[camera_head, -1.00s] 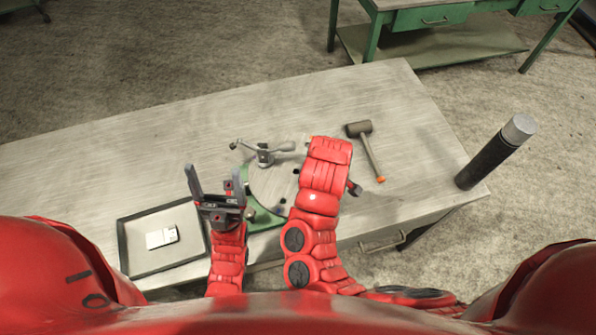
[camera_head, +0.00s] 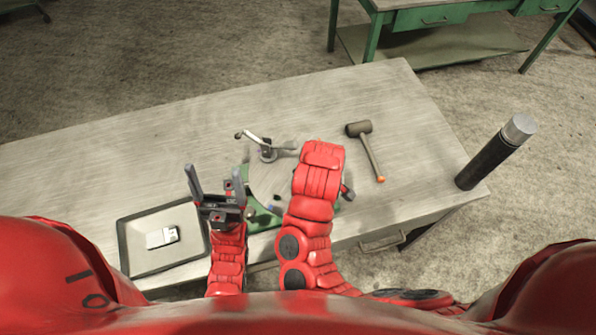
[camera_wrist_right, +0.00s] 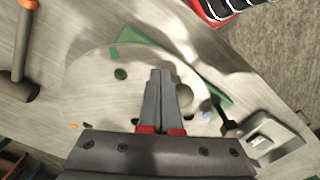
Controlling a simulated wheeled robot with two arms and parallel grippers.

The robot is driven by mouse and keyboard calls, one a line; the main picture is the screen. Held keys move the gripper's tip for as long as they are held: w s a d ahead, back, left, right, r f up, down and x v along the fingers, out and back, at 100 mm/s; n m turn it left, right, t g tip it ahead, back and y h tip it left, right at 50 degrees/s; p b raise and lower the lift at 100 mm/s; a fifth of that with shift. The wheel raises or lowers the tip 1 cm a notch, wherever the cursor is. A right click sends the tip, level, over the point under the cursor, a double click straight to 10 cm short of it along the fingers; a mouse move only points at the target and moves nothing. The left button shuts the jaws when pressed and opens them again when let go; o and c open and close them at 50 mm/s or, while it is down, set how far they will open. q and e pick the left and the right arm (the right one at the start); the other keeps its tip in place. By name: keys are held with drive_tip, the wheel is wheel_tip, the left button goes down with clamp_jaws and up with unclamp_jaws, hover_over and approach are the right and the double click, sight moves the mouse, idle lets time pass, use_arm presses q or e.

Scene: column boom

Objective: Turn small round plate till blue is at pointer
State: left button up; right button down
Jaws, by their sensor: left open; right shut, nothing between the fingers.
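The small round plate (camera_head: 266,185) is grey and sits on a green base (camera_head: 262,222) on the table. In the right wrist view the plate (camera_wrist_right: 95,95) shows a green mark (camera_wrist_right: 113,53), an orange mark (camera_wrist_right: 73,126) and a blue mark (camera_wrist_right: 206,114). The blue mark (camera_head: 270,207) is at the plate's front edge in the head view. My right gripper (camera_wrist_right: 160,75) is shut and empty over the plate, beside a round knob (camera_wrist_right: 184,95); I cannot tell if they touch. My left gripper (camera_head: 215,180) is open, left of the plate. I cannot make out the pointer clearly.
A clamp lever (camera_head: 257,142) stands at the plate's far left. A mallet (camera_head: 368,145) lies to the right. A dark cylinder (camera_head: 488,160) stands by the right corner. The left table top is clear.

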drive_tip(key=shift+a, duration=0.1)
drive_tip(key=shift+s+a, duration=0.4)
drive_tip(key=shift+a, duration=0.3)
drive_tip(key=shift+w+d, duration=0.1)
drive_tip(key=shift+d, duration=0.15)
drive_tip(key=shift+w+d, duration=0.1)
drive_tip(key=shift+d, duration=0.15)
idle(0.7)
